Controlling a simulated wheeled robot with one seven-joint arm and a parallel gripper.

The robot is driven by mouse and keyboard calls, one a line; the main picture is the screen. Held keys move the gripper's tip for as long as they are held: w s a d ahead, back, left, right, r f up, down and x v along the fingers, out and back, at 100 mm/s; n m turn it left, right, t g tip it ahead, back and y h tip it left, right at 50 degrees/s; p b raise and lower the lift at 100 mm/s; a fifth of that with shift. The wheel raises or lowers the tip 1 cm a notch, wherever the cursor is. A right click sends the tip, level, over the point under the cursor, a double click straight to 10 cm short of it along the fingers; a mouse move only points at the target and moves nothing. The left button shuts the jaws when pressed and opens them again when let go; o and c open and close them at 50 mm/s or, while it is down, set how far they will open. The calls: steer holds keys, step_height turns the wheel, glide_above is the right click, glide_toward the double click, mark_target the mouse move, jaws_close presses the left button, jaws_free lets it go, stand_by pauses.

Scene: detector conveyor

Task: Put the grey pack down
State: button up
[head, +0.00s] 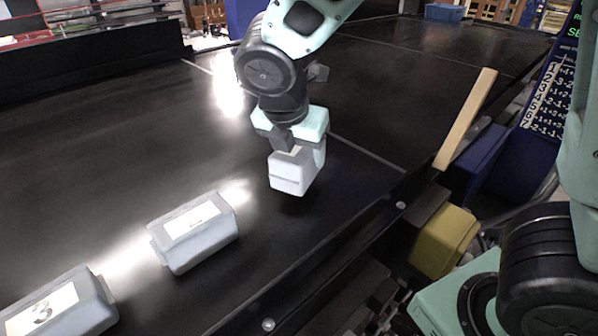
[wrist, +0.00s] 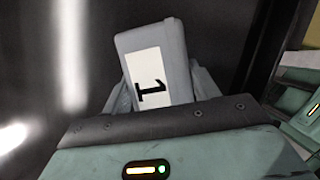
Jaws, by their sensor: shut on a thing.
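A grey pack (head: 291,176) is held in my gripper (head: 297,152) over the black conveyor (head: 120,150). In the wrist view the grey pack (wrist: 156,42) stands tilted between the two fingers (wrist: 163,90) and shows a white label with a black mark like a 1. In the head view it hangs below the gripper. Whether its lower end touches the belt, I cannot tell. Two more grey packs lie on the belt: one (head: 202,246) left of and nearer than my gripper, one (head: 62,312) at the lower left corner. Both have white labels on top.
A wooden strip (head: 465,118) stands along the conveyor's right edge. A yellow block (head: 443,240) sits beyond that edge. A dark blue board with numbers (head: 552,95) stands at the right. The belt behind and left of my gripper is mostly clear.

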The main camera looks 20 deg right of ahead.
steer(key=shift+f+b, duration=1.2)
steer(key=shift+f, duration=0.3)
steer(key=shift+f, duration=0.2)
steer(key=o, duration=1.3)
steer(key=shift+r, duration=0.1)
